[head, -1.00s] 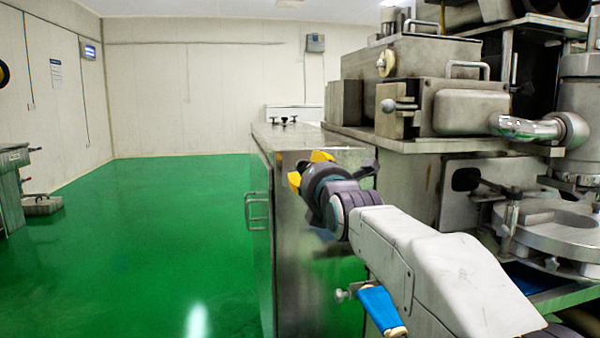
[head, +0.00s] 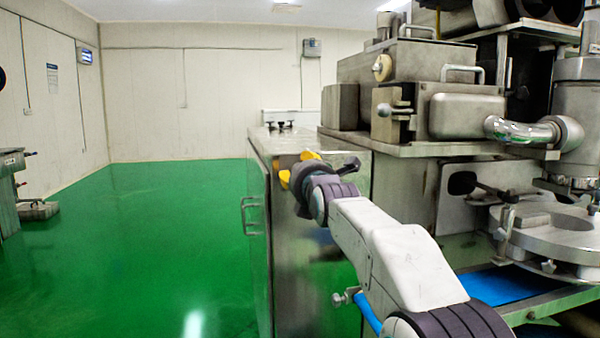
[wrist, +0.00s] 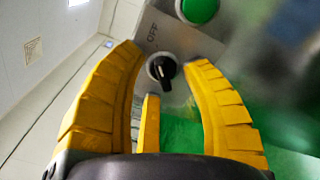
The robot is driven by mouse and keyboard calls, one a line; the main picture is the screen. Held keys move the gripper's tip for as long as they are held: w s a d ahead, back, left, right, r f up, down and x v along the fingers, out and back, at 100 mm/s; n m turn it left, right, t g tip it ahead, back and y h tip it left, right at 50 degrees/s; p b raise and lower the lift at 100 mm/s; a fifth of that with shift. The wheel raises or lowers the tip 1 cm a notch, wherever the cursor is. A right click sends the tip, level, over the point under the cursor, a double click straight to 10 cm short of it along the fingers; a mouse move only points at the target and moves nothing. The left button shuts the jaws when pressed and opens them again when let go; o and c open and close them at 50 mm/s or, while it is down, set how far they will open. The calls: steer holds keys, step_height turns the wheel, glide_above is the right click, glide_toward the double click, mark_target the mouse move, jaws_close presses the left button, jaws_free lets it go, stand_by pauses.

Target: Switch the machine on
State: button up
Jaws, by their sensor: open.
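A black rotary knob (wrist: 160,70) with a pale pointer line sits on a grey metal panel (wrist: 172,36) in the wrist view. The word OFF is printed beside it, and a green round button (wrist: 200,8) is at the top edge. My gripper (wrist: 165,58) is open, with yellow fingers on both sides of the knob and a third finger below it. Nothing is held, and contact with the knob cannot be told. In the head view my gripper (head: 297,169) is at the steel machine's (head: 405,150) near left side; the knob is hidden there.
A steel cabinet with a handle (head: 248,216) stands left of my gripper. A metal pipe (head: 520,131) and round plate (head: 555,232) jut out at the right. Green floor (head: 140,240) is free at the left. A low grey unit (head: 8,195) stands at the far left edge.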

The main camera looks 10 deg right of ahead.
steer(key=shift+o, duration=0.4)
jaws_close()
steer(key=shift+m, duration=0.3)
steer(key=shift+d+r+m+p, duration=0.1)
steer(key=shift+d+m+p, duration=0.05)
steer(key=shift+m, duration=4.15)
steer(key=shift+d+m+p, duration=0.1)
steer(key=shift+m+p, duration=0.05)
steer(key=shift+m, duration=4.15)
